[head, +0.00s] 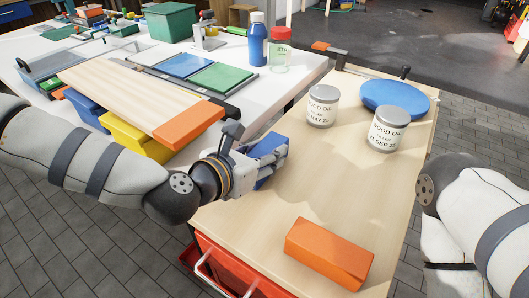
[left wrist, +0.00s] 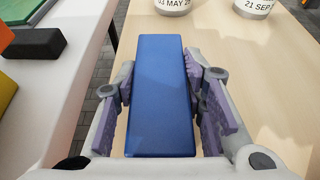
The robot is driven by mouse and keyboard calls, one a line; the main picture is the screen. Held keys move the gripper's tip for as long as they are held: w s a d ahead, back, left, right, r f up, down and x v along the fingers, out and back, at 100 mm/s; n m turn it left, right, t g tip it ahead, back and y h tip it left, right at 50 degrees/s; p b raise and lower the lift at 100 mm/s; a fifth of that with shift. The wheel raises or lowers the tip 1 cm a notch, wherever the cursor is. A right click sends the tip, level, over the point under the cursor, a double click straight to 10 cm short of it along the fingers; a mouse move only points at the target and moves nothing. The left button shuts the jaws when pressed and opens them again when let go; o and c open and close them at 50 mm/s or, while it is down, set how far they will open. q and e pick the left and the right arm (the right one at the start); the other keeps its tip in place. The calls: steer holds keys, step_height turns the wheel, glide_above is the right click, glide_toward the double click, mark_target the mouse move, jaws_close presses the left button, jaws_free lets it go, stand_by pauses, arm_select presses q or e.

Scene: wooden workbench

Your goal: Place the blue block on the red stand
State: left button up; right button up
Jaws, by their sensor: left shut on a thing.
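The blue block (head: 268,146) is between the fingers of my left gripper (head: 262,163), over the left edge of the wooden workbench. In the left wrist view the blue block (left wrist: 162,90) lies lengthwise between the two purple-padded fingers, and my left gripper (left wrist: 163,100) is shut on it. I cannot tell how high the block is above the bench. No stand that is clearly red shows. An orange block (head: 328,254) lies on the near part of the bench, apart from the gripper. My right arm shows at the right edge, but its gripper is out of view.
Two labelled cans (head: 322,105) (head: 388,129) and a round blue disc (head: 395,99) stand at the bench's far end. A white table (head: 305,68) to the left holds a plank (head: 130,92), bottles and bins. The middle of the wooden bench (head: 315,180) is clear.

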arm_select(q)
steer(key=shift+r, duration=0.1)
steer(key=shift+f, duration=0.25)
steer(key=o, duration=1.3)
steer(key=shift+c, duration=0.2)
steer(key=shift+r, duration=0.15)
